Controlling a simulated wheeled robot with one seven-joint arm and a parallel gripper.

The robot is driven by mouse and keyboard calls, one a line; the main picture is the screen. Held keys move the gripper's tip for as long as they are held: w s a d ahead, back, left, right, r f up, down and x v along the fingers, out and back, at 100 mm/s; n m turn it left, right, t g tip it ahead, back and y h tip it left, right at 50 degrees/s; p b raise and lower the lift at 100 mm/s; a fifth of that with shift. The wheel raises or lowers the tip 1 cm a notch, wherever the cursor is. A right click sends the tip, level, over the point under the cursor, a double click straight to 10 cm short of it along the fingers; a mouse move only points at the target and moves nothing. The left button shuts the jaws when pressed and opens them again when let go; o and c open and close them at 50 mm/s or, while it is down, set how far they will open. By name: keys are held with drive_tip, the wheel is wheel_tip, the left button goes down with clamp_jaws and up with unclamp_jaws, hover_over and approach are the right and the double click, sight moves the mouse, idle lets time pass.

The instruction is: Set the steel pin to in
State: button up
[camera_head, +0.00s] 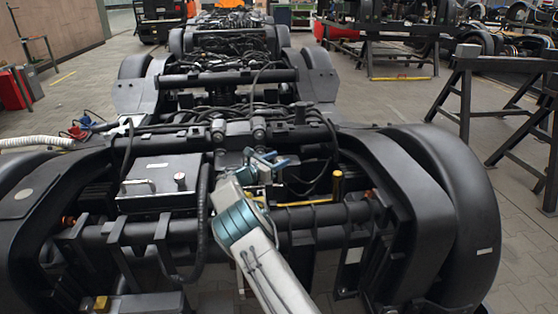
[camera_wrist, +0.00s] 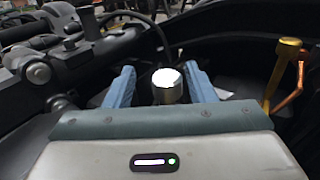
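The steel pin (camera_wrist: 168,87) shows in the wrist view as a short, bright, round-topped metal cylinder. It stands between the two blue fingers of my gripper (camera_wrist: 159,80). A dark gap shows between the pin and the left finger; the right finger is close beside it, and I cannot tell whether they touch. My gripper is open. In the head view my gripper (camera_head: 268,162) is over the middle of the near bogie (camera_head: 330,212). I cannot make out the pin there; the gripper seems to cover it. The pin's lower part is hidden in the wrist view.
A yellow-topped post (camera_head: 338,185) stands right of my gripper; it also shows in the wrist view (camera_wrist: 285,70). A grey box (camera_head: 160,180) with a handle and knob lies to the left. Cables and crossbars surround the gripper. Dark trestles (camera_head: 465,95) stand at right.

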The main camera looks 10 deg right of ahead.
drive_tip(key=shift+d, duration=0.3)
drive_tip(key=p+v, duration=0.1)
drive_tip(key=v, duration=0.6)
drive_tip(key=shift+a+p, duration=0.3)
drive_tip(key=shift+p, duration=0.1)
drive_tip(key=shift+s, duration=0.15)
